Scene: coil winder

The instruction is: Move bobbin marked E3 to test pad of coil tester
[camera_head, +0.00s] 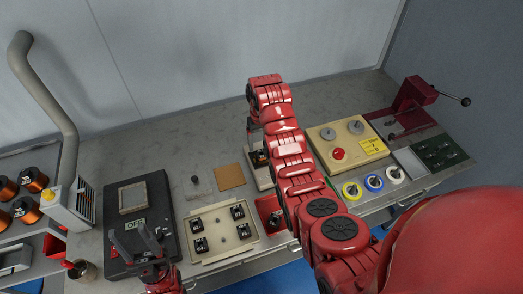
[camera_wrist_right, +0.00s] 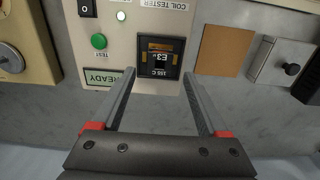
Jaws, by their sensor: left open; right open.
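The bobbin marked E3 (camera_wrist_right: 161,52) sits on the dark square pad of the coil tester (camera_wrist_right: 113,49), in the right wrist view. Its label reads E3 and 155 C. My right gripper (camera_wrist_right: 159,74) is open and empty, its fingertips on either side of the bobbin's near edge, apart from it as far as I can tell. The tester display reads READY and a light glows. In the head view the coil tester (camera_head: 267,180) is partly hidden by my right arm, which hides the right fingertips too. My left gripper (camera_head: 136,240) is open and empty over the black device at left.
A cream tray (camera_head: 222,235) with several black bobbins lies at the front. A red bin (camera_head: 268,212) is beside my right arm. A brown pad (camera_head: 230,176) lies left of the tester. A cream control box (camera_head: 347,143) and wire spools (camera_head: 374,182) stand right of the arm.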

